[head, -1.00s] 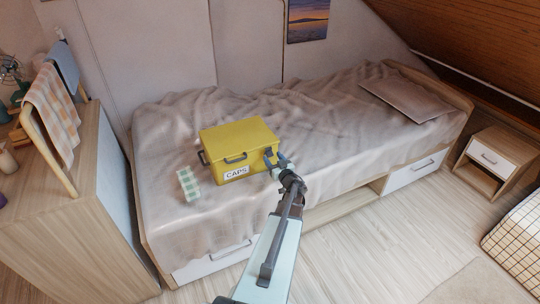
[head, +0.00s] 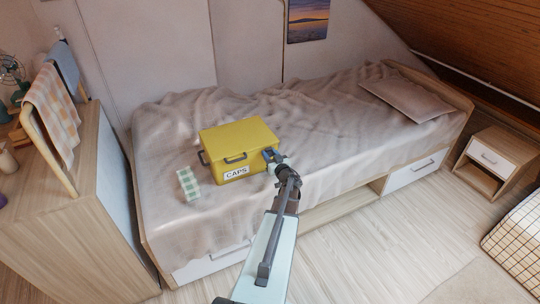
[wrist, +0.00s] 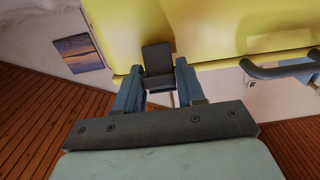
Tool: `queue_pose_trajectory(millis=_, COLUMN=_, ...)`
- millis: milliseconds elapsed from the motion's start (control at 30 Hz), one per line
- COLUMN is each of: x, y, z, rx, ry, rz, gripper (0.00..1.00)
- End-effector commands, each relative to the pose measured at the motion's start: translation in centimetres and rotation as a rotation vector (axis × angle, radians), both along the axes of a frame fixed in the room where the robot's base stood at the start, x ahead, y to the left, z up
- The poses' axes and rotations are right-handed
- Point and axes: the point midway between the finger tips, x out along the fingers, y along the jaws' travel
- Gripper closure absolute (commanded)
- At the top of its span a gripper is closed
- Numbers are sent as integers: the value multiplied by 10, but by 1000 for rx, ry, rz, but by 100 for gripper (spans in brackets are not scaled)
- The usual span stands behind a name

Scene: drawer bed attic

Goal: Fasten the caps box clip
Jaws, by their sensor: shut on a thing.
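The yellow caps box (head: 240,145) sits on the bed with its lid down and a white CAPS label (head: 236,172) on its front. In the wrist view the yellow box (wrist: 225,25) fills the top. A dark clip (wrist: 157,58) lies against its edge, between the blue fingers of my gripper (wrist: 159,80). My gripper is shut on the clip. In the head view my gripper (head: 271,155) is at the box's right side, and the fingers largely hide the clip. I cannot tell whether the clip is latched.
A dark handle (wrist: 280,70) juts from the box right of the fingers in the wrist view. A green and white checked item (head: 188,184) lies on the bed left of the box.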

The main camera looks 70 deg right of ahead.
Motion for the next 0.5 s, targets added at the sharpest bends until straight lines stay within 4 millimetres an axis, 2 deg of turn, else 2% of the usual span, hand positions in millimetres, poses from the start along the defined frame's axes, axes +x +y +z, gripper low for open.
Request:
queue_pose_trajectory(millis=33, x=0, y=0, z=0, rx=0, ry=0, rz=0, gripper=74)
queue_pose_trajectory(millis=233, x=0, y=0, z=0, rx=0, ry=0, rz=0, gripper=92)
queue_pose_trajectory(millis=500, x=2, y=0, z=3, rx=43, ry=43, rz=6, gripper=92)
